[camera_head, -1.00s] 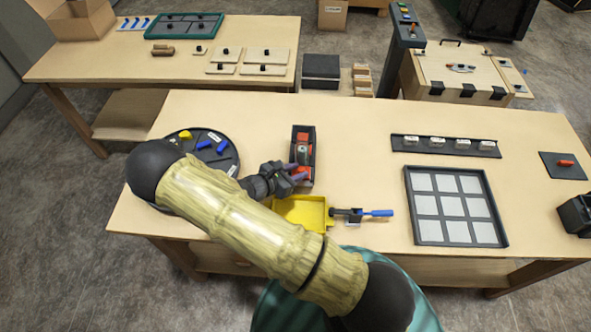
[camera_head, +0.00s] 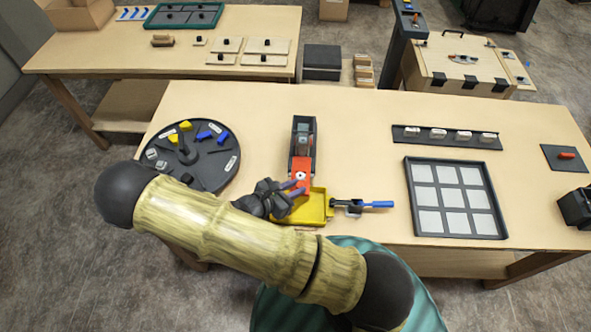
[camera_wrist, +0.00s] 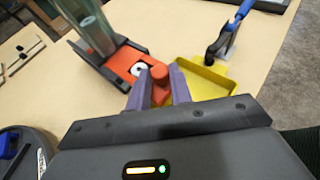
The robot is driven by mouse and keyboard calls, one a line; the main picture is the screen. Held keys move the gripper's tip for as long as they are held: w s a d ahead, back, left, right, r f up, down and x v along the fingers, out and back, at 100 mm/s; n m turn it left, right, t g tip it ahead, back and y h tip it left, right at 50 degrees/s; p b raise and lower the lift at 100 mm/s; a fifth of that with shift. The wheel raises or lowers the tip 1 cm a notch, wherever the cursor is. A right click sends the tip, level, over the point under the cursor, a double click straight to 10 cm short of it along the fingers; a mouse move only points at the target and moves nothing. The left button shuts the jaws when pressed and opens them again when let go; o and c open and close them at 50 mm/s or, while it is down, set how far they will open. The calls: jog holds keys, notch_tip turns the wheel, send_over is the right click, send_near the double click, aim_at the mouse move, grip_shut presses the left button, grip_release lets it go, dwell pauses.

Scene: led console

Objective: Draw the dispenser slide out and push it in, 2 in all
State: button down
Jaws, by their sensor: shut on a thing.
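The dispenser (camera_head: 293,135) is a dark channel on the table with a clear upright tube, which shows large in the wrist view (camera_wrist: 84,25). Its red slide (camera_head: 303,170) sticks out of the front toward the yellow tray (camera_head: 318,212). In the wrist view the slide (camera_wrist: 122,62) carries a white round piece with a dark centre in its pocket. My gripper (camera_head: 296,193) has its purple fingers shut on the slide's red knob (camera_wrist: 159,74), at the near end over the tray's edge.
A round dark turntable (camera_head: 215,172) with yellow, blue and white pieces lies to the left. A blue-handled lever clamp (camera_head: 360,205) is right of the tray. A grid panel (camera_head: 455,198) and a dark rack of white blocks (camera_head: 446,136) are farther right.

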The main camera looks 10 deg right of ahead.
jog(key=shift+s+a+f, duration=0.1)
jog(key=shift+s+a, duration=0.1)
jog(key=shift+s, duration=0.3)
jog(key=shift+s+a, duration=0.15)
jog(key=shift+s, duration=0.35)
jog(key=c, duration=1.5)
grip_release()
jog(key=b+v, duration=0.4)
jog(key=v, duration=1.3)
jog(key=shift+s+a, duration=0.25)
jog(key=shift+s, duration=0.05)
